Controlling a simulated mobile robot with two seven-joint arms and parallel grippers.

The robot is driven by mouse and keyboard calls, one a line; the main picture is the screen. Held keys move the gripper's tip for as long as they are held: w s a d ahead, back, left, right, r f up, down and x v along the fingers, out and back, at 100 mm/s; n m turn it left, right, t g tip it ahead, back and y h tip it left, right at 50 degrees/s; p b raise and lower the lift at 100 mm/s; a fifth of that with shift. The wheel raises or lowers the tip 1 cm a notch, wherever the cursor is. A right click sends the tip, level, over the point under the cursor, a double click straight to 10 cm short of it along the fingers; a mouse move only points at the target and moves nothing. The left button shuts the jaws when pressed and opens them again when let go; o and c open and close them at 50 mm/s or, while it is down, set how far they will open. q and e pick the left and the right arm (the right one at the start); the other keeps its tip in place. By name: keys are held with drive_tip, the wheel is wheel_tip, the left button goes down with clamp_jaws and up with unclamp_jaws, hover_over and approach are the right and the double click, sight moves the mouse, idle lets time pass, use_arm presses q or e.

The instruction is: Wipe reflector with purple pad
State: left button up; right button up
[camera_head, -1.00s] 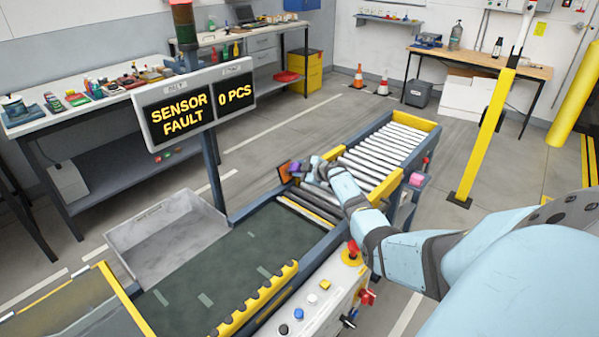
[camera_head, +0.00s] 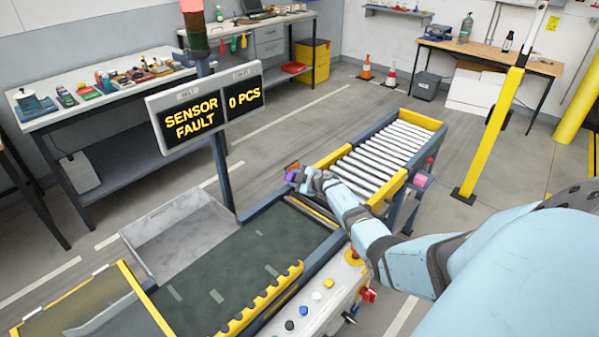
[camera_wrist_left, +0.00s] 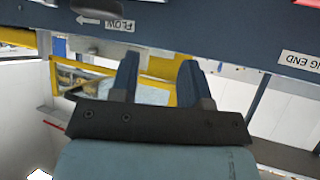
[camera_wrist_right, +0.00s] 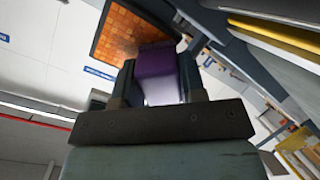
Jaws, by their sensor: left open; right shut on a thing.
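The reflector (camera_wrist_right: 135,28) is an orange tiled panel in a dark frame, with brownish patches, at the top of the right wrist view. In the head view it is a small orange patch (camera_head: 292,166) beside the conveyor. My right gripper (camera_head: 303,176) is shut on the purple pad (camera_wrist_right: 157,73). The pad's far edge overlaps the reflector's lower right part in the right wrist view; I cannot tell whether they touch. My left gripper (camera_wrist_left: 160,75) is open and empty in the left wrist view, near a blue rail. It is outside the head view.
A dark belt (camera_head: 240,262) leads to the roller conveyor (camera_head: 385,155). A grey bin (camera_head: 178,235) stands left of the belt. The sign (camera_head: 205,105) reads "SENSOR FAULT" and "0 PCS". A control box (camera_head: 318,300) with buttons and a pink item (camera_head: 420,180) are along the near side.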

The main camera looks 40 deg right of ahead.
drive_tip(key=shift+a, duration=0.3)
drive_tip(key=shift+r+p, duration=0.4)
drive_tip(key=shift+p, duration=0.05)
drive_tip(key=shift+w+d+f+b, duration=0.1)
drive_tip(key=shift+d+b, duration=0.3)
drive_tip(key=shift+d, duration=0.25)
drive_tip(key=shift+w+d+f+b, duration=0.1)
drive_tip(key=shift+d+b, duration=0.3)
drive_tip(key=shift+d, duration=0.25)
drive_tip(key=shift+d+r, duration=0.1)
drive_tip(key=shift+d, duration=0.5)
drive_tip(key=shift+w+d+b, duration=0.2)
drive_tip(key=shift+d+b, duration=1.05)
drive_tip(key=shift+d+r, duration=0.1)
drive_tip(key=shift+d, duration=0.2)
